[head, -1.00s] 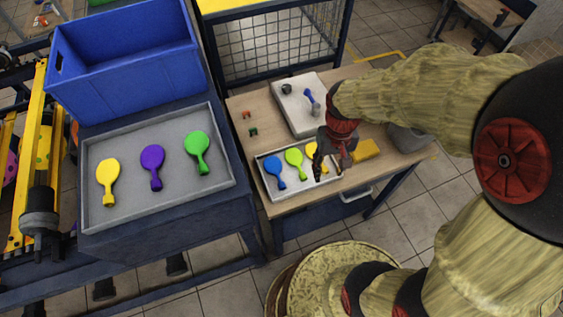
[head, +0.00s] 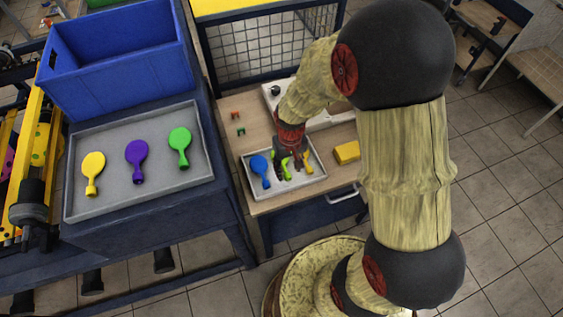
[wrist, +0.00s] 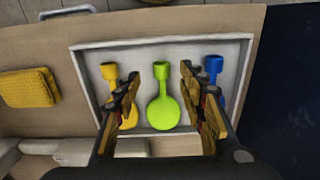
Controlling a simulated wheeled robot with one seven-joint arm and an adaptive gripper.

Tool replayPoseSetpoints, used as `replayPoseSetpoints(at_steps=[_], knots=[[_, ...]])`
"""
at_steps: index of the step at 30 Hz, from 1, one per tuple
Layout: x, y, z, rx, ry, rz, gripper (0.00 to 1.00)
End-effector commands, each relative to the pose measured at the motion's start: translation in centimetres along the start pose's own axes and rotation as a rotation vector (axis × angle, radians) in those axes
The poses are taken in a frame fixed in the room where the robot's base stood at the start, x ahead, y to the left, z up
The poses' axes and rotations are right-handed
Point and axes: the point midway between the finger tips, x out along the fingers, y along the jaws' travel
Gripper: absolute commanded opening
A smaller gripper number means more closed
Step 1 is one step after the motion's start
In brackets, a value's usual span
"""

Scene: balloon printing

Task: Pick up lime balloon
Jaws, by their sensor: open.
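The lime balloon (wrist: 163,108) lies flat in a small white tray (wrist: 152,43), between a yellow balloon (wrist: 127,112) and a blue balloon (wrist: 213,70). In the wrist view its neck points to the top of the picture. My gripper (wrist: 161,72) is open, with one finger on each side of the lime balloon and nothing held. In the head view my gripper (head: 286,171) is over the tray and partly hides the lime balloon (head: 286,172). I cannot tell how high the fingertips are above the tray.
A yellow sponge (head: 346,152) lies right of the tray. A larger grey tray (head: 110,199) at left holds yellow, purple and green balloons, with a blue crate (head: 120,65) behind it. Small red and green pieces (head: 238,122) lie on the wooden table (head: 262,207).

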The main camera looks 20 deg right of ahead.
Motion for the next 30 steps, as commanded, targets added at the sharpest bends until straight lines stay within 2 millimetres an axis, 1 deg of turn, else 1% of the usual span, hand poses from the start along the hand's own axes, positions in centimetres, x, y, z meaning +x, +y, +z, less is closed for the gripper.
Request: replayPoseSetpoints(at_steps=[1,3,6,14,30], knots=[[1.1,-0.2,0.1,-0.001,-0.004,0.0,0.41],[2.2,-0.3,0.1,0.0,-0.004,0.0,0.41],[3.3,-0.3,0.0,0.0,-0.002,0.0,0.41],[3.4,-0.3,-0.1,0.0,0.0,0.0,0.4],[3.4,-0.3,0.0,0.0,-0.001,0.0,0.1]])
